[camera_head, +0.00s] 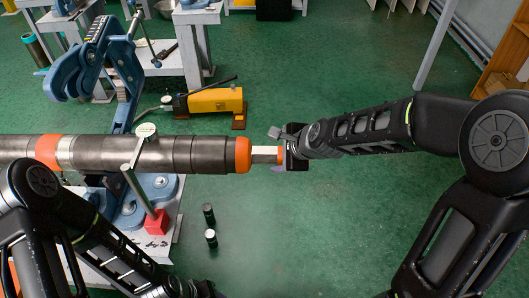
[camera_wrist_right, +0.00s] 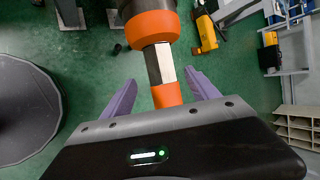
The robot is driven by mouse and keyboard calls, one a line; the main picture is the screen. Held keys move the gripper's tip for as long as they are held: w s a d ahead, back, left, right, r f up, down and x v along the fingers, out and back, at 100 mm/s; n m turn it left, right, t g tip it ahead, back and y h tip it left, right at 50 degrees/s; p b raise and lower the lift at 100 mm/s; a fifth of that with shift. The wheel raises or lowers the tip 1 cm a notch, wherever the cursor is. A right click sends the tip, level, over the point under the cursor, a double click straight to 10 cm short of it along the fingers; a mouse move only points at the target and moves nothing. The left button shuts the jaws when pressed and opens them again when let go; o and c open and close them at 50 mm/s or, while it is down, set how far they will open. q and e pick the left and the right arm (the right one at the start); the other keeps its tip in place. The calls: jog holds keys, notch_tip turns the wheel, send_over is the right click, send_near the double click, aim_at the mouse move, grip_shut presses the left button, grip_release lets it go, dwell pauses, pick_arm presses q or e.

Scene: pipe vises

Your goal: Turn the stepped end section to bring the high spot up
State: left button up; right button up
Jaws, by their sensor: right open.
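The long grey pipe (camera_head: 110,152) lies across the left half of the head view. Its stepped end section has an orange collar (camera_head: 243,154), a bright flat-sided part (camera_head: 264,151) and a narrower orange tip (camera_wrist_right: 166,94). My right gripper (camera_head: 277,151) is at the pipe's free end. In the wrist view its two purple fingers (camera_wrist_right: 160,80) stand open on either side of the tip and flat-sided part, with visible gaps. My left arm comes in at the lower left; its gripper fingers are outside the picture.
A round-faced gauge (camera_head: 146,130) sits at the pipe on a stand with a red base (camera_head: 156,222). A blue vise (camera_head: 100,60) rises behind the pipe. A yellow pump (camera_head: 215,100) and two dark cylinders (camera_head: 209,213) are on the floor.

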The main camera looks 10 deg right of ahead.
aim_at(269, 154)
jog(key=shift+w+a+f, duration=0.15)
jog(key=shift+w+f, duration=0.2)
jog(key=shift+f, duration=0.15)
jog(key=b+x, duration=0.1)
jog(key=x, duration=0.5)
jog(key=shift+w+a+f, duration=0.15)
jog(key=shift+w+f, duration=0.1)
jog(key=shift+w, duration=0.05)
jog(key=c, duration=1.4)
jog(key=shift+o, duration=0.2)
jog(key=shift+b, duration=0.35)
